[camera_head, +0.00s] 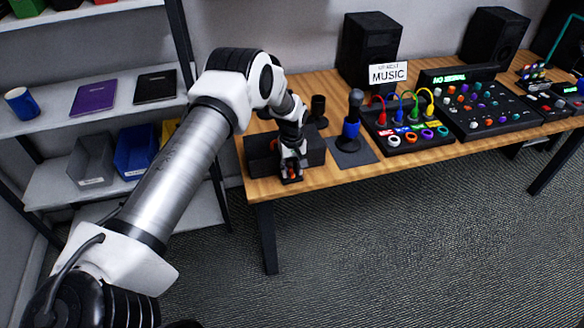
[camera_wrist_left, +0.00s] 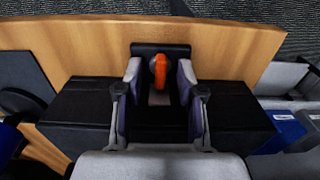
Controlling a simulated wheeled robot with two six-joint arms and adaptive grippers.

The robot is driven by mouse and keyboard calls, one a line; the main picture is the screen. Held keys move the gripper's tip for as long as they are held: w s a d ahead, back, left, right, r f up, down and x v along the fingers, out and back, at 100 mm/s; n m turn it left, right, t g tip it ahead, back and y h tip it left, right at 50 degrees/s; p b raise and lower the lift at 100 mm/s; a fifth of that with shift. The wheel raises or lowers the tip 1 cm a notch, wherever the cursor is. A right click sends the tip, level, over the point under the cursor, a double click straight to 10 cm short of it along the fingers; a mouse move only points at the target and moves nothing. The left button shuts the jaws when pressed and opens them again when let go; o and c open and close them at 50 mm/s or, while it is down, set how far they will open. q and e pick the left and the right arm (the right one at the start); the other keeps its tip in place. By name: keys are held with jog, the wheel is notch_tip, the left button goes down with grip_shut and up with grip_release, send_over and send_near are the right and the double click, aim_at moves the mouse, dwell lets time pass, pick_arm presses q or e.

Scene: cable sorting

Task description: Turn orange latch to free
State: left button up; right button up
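The orange latch (camera_wrist_left: 159,72) sits on a small black mount (camera_wrist_left: 142,50) at the wooden table's edge. In the wrist view it stands between my left gripper's fingertips (camera_wrist_left: 158,78), with a gap on each side. The left gripper (camera_head: 291,172) is open. In the head view the gripper is over the front of a black box (camera_head: 262,160), and only a bit of orange shows between its fingers. The box also shows in the wrist view (camera_wrist_left: 80,112), behind the mount. My right gripper is not in view.
Beyond are a cable panel (camera_head: 405,140) and a mixer (camera_head: 485,105). A shelf (camera_head: 60,120) with bins stands left. The floor in front is clear.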

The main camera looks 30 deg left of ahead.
pick_arm(q)
jog(key=shift+w+a+f, duration=0.1)
jog(key=shift+f, duration=0.1)
grip_shut()
